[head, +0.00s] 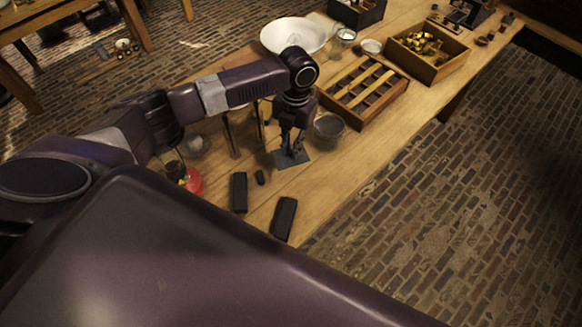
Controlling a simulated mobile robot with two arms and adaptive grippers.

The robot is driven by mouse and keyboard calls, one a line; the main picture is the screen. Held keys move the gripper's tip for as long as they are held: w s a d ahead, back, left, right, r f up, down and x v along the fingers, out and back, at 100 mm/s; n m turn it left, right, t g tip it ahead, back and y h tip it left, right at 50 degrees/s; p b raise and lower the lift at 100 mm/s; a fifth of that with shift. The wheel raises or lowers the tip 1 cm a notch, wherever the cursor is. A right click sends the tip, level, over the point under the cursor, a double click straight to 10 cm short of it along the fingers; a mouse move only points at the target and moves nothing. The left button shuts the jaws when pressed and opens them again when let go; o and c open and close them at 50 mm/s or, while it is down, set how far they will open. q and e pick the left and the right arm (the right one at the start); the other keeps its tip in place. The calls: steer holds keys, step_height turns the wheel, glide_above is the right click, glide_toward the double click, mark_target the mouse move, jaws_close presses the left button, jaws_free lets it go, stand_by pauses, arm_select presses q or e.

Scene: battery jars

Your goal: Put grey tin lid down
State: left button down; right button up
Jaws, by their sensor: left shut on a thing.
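My left gripper (292,147) points down over the table, its fingers close together on the grey tin lid. The fingers hide most of the lid, and its outline is hard to make out. A flat, dark grey square plate (282,160) lies on the wood directly below the fingertips. I cannot tell whether the lid touches it. A round grey tin (329,127) stands just right of the gripper. My right gripper is not in view.
Two black blocks (239,192) (284,218) lie in front. A divided wooden tray (362,92), a white basin (293,36) and a wooden box (428,55) stand behind. Glass jars and a red object (194,181) are left. Bare wood lies right of the plate.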

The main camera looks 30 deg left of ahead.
arm_select(q)
steer(key=b, duration=0.4)
glide_above(290, 172)
steer(key=f, duration=0.5)
steer(key=shift+w+d+f, duration=0.1)
steer(key=shift+w+f, duration=0.05)
steer(key=shift+w, duration=0.05)
step_height(290, 172, down, 4)
steer(key=b, duration=0.3)
steer(key=c, duration=2)
jaws_free()
steer(key=shift+o, duration=0.2)
